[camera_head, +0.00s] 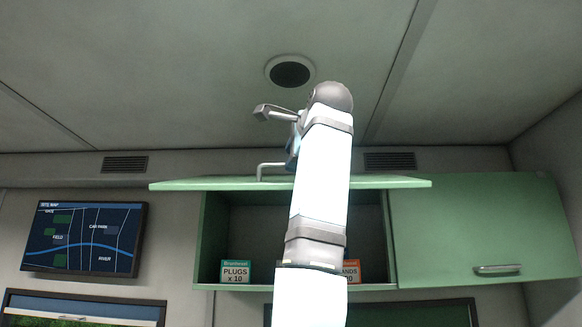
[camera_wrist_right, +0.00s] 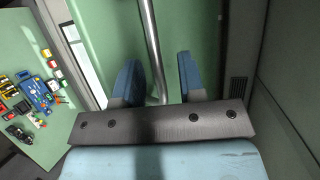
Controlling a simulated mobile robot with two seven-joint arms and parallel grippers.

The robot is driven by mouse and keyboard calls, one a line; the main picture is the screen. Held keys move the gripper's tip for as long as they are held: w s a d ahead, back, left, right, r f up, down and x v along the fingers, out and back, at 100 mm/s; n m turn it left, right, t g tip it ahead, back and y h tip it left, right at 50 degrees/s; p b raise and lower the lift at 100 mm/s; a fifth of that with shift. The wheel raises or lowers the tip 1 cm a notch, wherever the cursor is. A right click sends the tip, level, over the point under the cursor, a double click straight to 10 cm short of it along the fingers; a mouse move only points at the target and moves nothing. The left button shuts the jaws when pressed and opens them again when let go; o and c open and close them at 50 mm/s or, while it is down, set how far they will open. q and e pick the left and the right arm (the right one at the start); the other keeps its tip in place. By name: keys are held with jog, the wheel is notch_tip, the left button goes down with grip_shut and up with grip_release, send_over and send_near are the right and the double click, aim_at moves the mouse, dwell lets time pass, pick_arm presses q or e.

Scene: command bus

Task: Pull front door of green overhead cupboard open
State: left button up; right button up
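The green overhead cupboard (camera_head: 392,235) hangs on the back wall. Its left front door (camera_head: 200,185) is swung up to about level, seen almost edge-on, and the compartment below it is open. A metal bar handle (camera_head: 262,170) stands on the door's upper-facing side. My right arm reaches up in front of the door and hides part of it; its gripper (camera_head: 293,148) is mostly hidden in the head view. In the right wrist view, the blue fingers of the right gripper (camera_wrist_right: 160,78) are apart, with the handle (camera_wrist_right: 151,40) between them and gaps beside it. My left gripper is out of view.
The cupboard's right door (camera_head: 485,225) is shut. A plugs box (camera_head: 236,271) and an orange-topped box (camera_head: 351,271) stand inside the open compartment. A wall screen (camera_head: 85,238) is at left. The ceiling vent (camera_head: 290,72) is above. A green surface with tools (camera_wrist_right: 35,95) lies below.

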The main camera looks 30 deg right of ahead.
jog(key=b+v, duration=0.3)
jog(key=v, duration=0.8)
jog(key=shift+d, duration=0.1)
